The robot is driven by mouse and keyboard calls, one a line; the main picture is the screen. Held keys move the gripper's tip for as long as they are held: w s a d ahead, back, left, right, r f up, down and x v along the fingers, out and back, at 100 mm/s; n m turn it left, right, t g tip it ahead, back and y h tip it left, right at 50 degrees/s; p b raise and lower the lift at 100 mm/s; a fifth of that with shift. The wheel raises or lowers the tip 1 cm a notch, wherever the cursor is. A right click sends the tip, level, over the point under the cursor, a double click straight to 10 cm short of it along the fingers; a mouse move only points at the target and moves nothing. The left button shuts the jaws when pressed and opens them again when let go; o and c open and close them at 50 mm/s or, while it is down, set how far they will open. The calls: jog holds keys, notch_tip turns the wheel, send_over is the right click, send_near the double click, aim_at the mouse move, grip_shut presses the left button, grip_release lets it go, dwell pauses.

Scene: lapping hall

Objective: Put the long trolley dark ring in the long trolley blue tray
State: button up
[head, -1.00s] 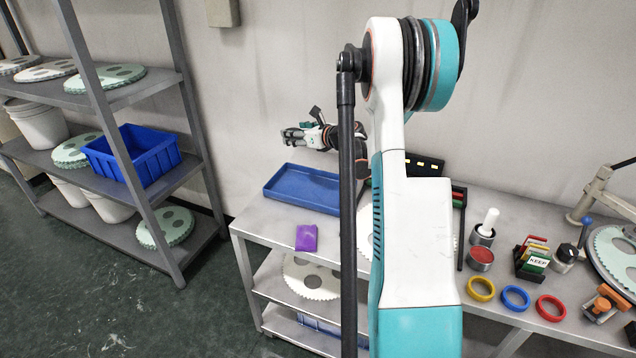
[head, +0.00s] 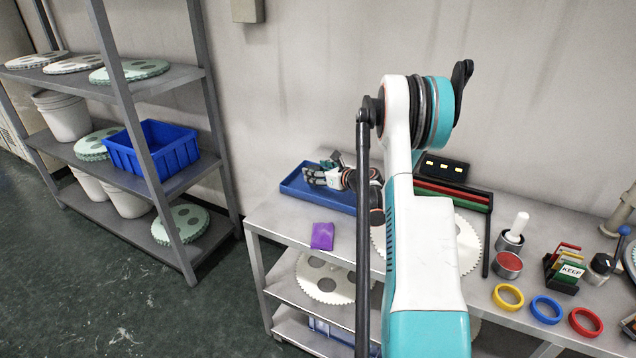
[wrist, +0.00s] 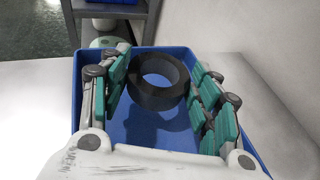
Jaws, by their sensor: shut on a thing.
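The dark ring (wrist: 157,101) is a thick black ring. In the wrist view it sits between the two green-padded fingers of my gripper (wrist: 160,70), which is shut on it. The blue tray (wrist: 133,131) lies under the ring and fingers, and a shadow falls on its floor. The ring appears within the tray's outline; I cannot tell how far it is above the floor. In the head view my gripper (head: 318,177) is over the tray (head: 328,201), at the left back of the long trolley (head: 283,219). The ring cannot be made out there.
A purple packet (head: 322,236) lies in front of the tray. Yellow, blue and red rings (head: 586,321) lie at the right, near a red-topped tin (head: 508,265). A shelf rack with a blue crate (head: 178,157) stands at the left. A wall is close behind the trolley.

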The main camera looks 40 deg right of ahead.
jog(key=shift+f+b, duration=0.5)
jog(key=shift+f, duration=1.2)
jog(key=shift+f, duration=0.15)
jog(key=o, duration=1.2)
jog(key=shift+c, duration=0.2)
jog(key=shift+s+r, duration=0.2)
jog(key=shift+s, duration=0.05)
jog(key=v, duration=1.1)
jog(key=shift+s+r, duration=0.15)
jog(key=shift+s, duration=0.1)
